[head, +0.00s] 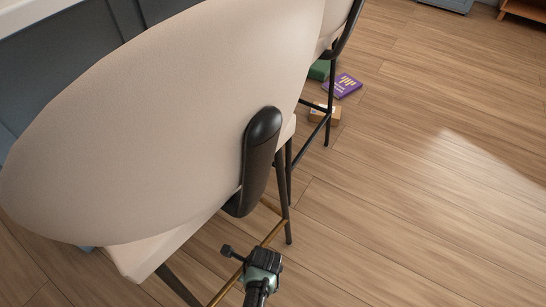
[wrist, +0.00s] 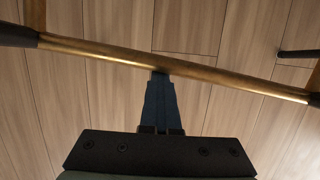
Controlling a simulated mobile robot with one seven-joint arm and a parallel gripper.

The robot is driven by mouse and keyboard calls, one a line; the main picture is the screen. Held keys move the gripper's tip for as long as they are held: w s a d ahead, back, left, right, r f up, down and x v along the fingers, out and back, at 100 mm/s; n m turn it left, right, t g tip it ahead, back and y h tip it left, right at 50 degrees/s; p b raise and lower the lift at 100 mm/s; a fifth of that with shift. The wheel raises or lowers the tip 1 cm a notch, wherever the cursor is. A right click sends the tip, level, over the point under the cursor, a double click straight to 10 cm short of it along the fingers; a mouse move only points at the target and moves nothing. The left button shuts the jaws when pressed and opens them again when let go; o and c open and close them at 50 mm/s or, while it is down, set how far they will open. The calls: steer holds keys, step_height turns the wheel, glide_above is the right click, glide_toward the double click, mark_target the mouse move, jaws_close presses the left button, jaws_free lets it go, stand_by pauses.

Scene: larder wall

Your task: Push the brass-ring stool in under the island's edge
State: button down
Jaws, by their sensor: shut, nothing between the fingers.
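The brass-ring stool has a cream rounded back (head: 170,120), a cream seat and dark legs, and fills the left of the head view. Its brass footrest bar (head: 238,273) runs low between the legs; it crosses the whole wrist view (wrist: 200,72) at a slight tilt. My gripper (wrist: 160,78) is shut and empty, its fingertips at the bar near its middle; I cannot tell whether they touch it. In the head view my gripper (head: 262,268) is low beside the bar. The island (head: 50,75), dark panelled with a pale top edge, is at upper left, mostly hidden behind the stool back.
A second cream stool (head: 335,25) stands just beyond. A purple box (head: 342,86), a green item (head: 319,70) and a tan box (head: 327,114) lie on the floor by its legs. The wood floor (head: 430,200) to the right is clear.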

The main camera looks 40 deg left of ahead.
steer(key=s+a, duration=0.1)
steer(key=a, duration=0.7)
steer(key=shift+r, duration=0.45)
steer(key=shift+d, duration=0.15)
steer(key=d+p, duration=0.1)
steer(key=d, duration=0.2)
steer(key=d+r+p, duration=0.1)
steer(key=shift+w+d+r+p, duration=0.1)
steer(key=shift+w+d+p, duration=0.2)
steer(key=shift+w+d, duration=0.05)
steer(key=p+v, duration=0.5)
steer(key=v, duration=0.3)
steer(key=shift+d, duration=0.3)
steer(key=shift+s, duration=0.1)
